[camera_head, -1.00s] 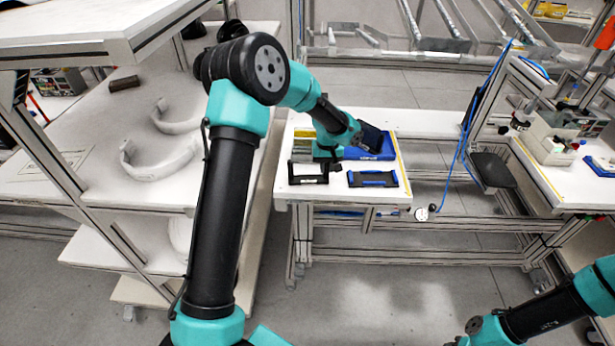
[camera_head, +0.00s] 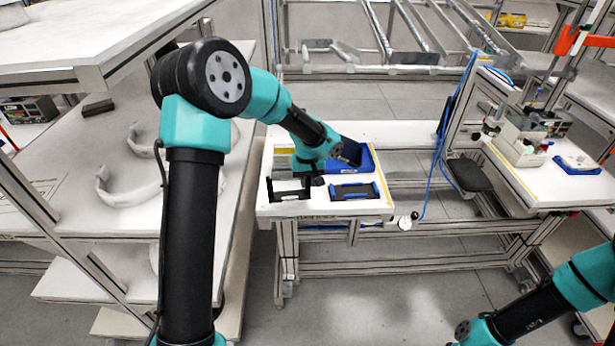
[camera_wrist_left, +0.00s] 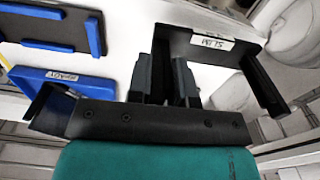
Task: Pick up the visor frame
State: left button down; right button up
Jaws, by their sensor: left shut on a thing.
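The visor frame (camera_head: 288,189) looks like a black, U-shaped frame with a white label, at the front left of the white workbench. In the left wrist view the frame (camera_wrist_left: 232,50) has one side running down between my fingers and another side free at the right. My left gripper (camera_wrist_left: 163,72) is shut on the near side of it. In the head view the left gripper (camera_head: 319,179) is small and partly hidden by its own wrist, at the frame's right edge. Whether the frame is off the bench is unclear.
A black-and-blue tray (camera_head: 353,191) lies just right of the frame. A blue holder (camera_head: 362,160) stands behind it, partly covered by my wrist. A shelf with white curved shells (camera_head: 122,192) is at the left. Floor (camera_head: 365,300) in front is clear.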

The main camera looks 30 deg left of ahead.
pick_arm(q)
jog(key=s+d+r, duration=0.1)
jog(key=s+d, duration=0.4)
jog(key=s, duration=0.6)
jog(key=shift+d, duration=0.25)
jog(key=shift+w+r, duration=0.1)
